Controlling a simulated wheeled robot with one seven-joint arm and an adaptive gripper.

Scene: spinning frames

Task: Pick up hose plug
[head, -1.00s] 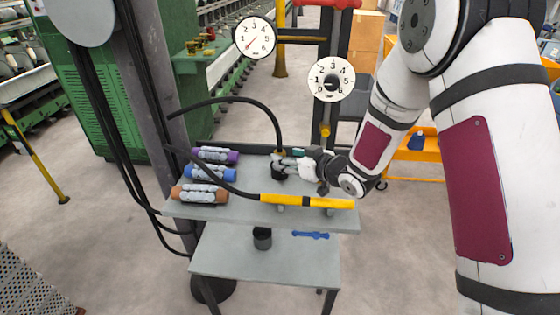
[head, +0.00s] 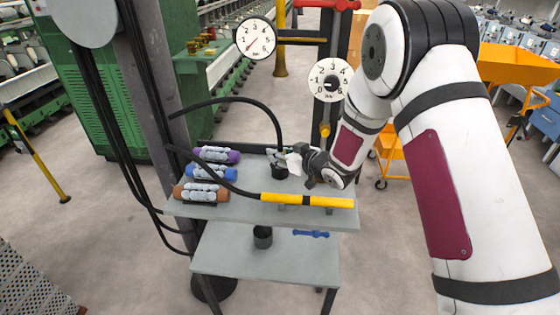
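The black hose (head: 262,108) arcs over from the dark post and drops to a dark round holder (head: 279,172) at the back of the grey shelf (head: 240,212). The plug at the hose's end is mostly hidden behind my fingers, so I cannot tell whether it sits in the holder. My gripper (head: 283,158) reaches in from the right, right at the hose end and just above the holder. Its fingers are small and overlap the plug; I cannot tell whether they are closed on it.
A yellow wand (head: 307,201) lies along the shelf's front edge, in front of my gripper. Several clamped bobbins, purple (head: 217,155), blue (head: 211,172) and orange (head: 202,193), lie at left. A lower shelf (head: 265,262) holds a dark cup (head: 262,237) and blue tool (head: 311,234). Gauges (head: 255,38) stand behind.

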